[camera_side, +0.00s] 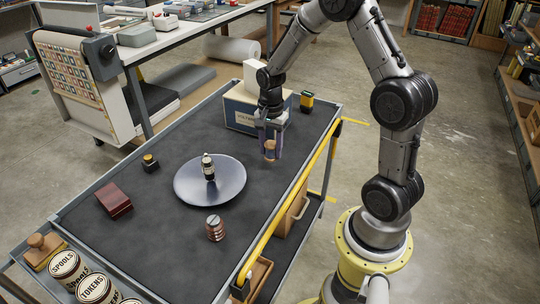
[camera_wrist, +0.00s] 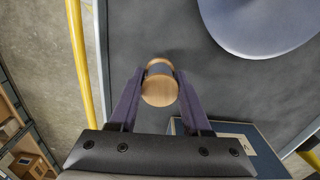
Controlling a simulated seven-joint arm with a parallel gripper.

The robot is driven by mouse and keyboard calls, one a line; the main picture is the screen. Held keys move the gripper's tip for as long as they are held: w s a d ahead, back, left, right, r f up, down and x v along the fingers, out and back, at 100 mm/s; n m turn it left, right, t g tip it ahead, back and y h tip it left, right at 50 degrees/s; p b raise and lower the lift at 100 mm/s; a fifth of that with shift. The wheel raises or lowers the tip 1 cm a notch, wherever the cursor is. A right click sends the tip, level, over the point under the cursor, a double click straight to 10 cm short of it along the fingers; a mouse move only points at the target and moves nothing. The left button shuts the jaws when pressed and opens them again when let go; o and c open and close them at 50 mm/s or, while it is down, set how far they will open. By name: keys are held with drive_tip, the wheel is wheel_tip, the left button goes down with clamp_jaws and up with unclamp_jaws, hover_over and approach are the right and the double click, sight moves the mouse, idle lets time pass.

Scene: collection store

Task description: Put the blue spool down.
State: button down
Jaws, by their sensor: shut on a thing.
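My gripper (camera_side: 268,157) is shut on the blue spool (camera_side: 270,150), to the right of the round plate over the dark trolley top. In the wrist view the spool (camera_wrist: 158,86) sits between the two fingertips (camera_wrist: 157,95), a pale wooden end toward the camera and a narrow grey-blue band showing behind it. The fingers hide part of its sides in the side view. I cannot tell whether the spool touches the trolley top (camera_side: 160,240) or hangs just above it.
A blue box (camera_side: 238,112) stands behind my gripper. A yellow rail (camera_side: 290,210) lines the right edge.

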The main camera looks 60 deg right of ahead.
sight(270, 156)
drive_tip(key=shift+w+d+f, duration=0.1)
drive_tip(key=shift+w+f, duration=0.05)
drive_tip(key=shift+f, duration=1.4)
drive_tip(key=shift+f, duration=0.25)
drive_tip(key=shift+c, duration=1.8)
unclamp_jaws()
